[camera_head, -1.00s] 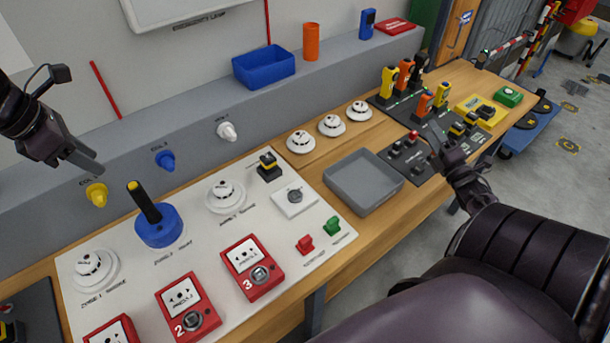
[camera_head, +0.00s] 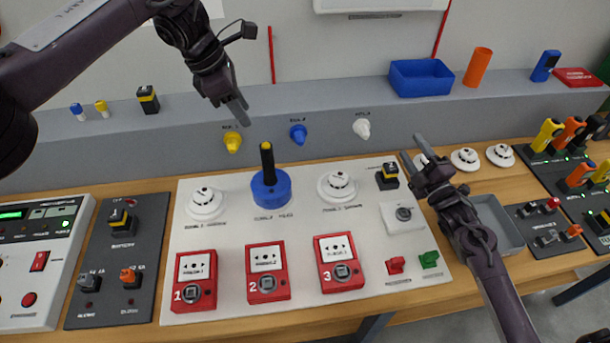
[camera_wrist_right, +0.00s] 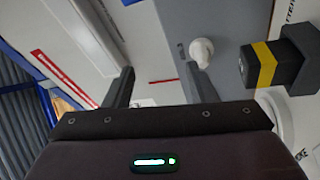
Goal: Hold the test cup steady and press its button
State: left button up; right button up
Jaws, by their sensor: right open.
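The test cup (camera_head: 271,190) is a blue round cup with a black upright handle and a yellow top, which I take to be its button. It stands upright on the white board (camera_head: 290,222), in the zone 2 place between two white detectors. My left gripper (camera_head: 241,112) hangs above and to the left of the cup, clear of it. Its fingers are seen nearly edge-on, so their gap is unclear. My right gripper (camera_head: 412,147) is open and empty beyond the board's right side, well right of the cup. Its spread fingers show in the right wrist view (camera_wrist_right: 160,85).
Three red call points, including the middle one (camera_head: 267,272), line the board's front. A black-and-yellow block (camera_head: 387,177) sits near my right gripper, and a grey tray (camera_head: 512,238) lies right of the board. Coloured knobs, including a yellow one (camera_head: 232,141), stick out behind the cup.

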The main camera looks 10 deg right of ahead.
jog(key=a+y, duration=0.3)
jog(key=a, duration=1.3)
jog(key=m+g, duration=0.2)
jog(key=m, duration=0.8)
send_near(265, 156)
jog(key=w, duration=0.1)
jog(key=w+a, duration=0.1)
jog(key=w, duration=0.3)
jog(key=shift+w+a+f, duration=0.25)
jog(key=shift+a+f, duration=0.1)
jog(key=shift+f, duration=0.05)
jog(key=m, duration=0.1)
jog(key=f+m+h, duration=0.1)
jog(key=m, duration=0.1)
jog(key=shift+s+d, duration=0.15)
jog(key=shift+f+m+g+h, duration=0.2)
jog(key=shift+m+g+h, duration=0.1)
jog(key=shift+m, duration=0.2)
jog(key=shift+w, duration=0.2)
jog(key=x, duration=0.7)
jog(key=shift+w+f, duration=0.1)
jog(key=shift+w, duration=0.1)
jog(key=shift+c, duration=0.2)
